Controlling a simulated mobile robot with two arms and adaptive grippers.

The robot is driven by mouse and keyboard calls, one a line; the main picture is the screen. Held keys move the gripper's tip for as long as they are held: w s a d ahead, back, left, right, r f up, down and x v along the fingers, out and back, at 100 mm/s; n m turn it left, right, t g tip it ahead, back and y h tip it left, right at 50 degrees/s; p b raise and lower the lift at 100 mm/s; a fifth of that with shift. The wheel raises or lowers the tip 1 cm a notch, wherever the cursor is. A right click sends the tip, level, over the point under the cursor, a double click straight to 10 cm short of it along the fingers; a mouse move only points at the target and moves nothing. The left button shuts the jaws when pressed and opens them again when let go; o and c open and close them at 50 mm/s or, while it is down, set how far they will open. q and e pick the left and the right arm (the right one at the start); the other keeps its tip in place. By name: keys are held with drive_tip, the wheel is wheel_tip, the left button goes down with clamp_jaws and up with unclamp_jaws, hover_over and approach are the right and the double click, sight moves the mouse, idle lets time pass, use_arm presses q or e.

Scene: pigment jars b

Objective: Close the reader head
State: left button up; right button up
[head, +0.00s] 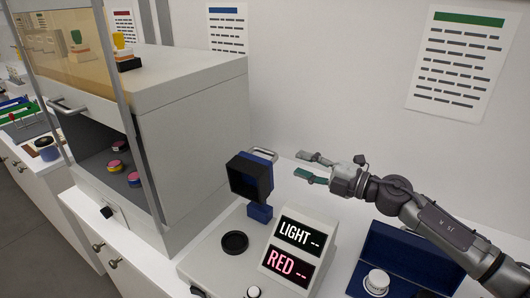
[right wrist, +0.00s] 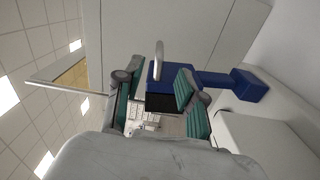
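The reader head (head: 249,180) is a dark blue and black square box, tilted up above the pale reader base (head: 215,262), with its black open face turned toward the front. A blue post (head: 260,213) stands below it. A pale loop handle (head: 264,154) is at its top right. My right gripper (head: 311,167) is open and empty, a short way to the right of the handle. In the right wrist view, the handle (right wrist: 159,62) and the blue reader head (right wrist: 157,80) show beyond the spread teal fingertips. Contact is not visible. My left gripper is not in view.
A display (head: 292,250) reading LIGHT and RED stands on the reader. A round black well (head: 234,243) is in its top. A blue case (head: 405,262) with a white round piece (head: 377,281) lies at right. A large grey cabinet (head: 195,130) with a glass front stands at left.

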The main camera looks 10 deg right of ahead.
sight(270, 152)
drive_tip(key=p+x, duration=0.3)
drive_tip(key=x, duration=0.7)
drive_tip(key=shift+w+a+r, duration=0.1)
drive_tip(key=shift+x, duration=0.85)
clamp_jaws()
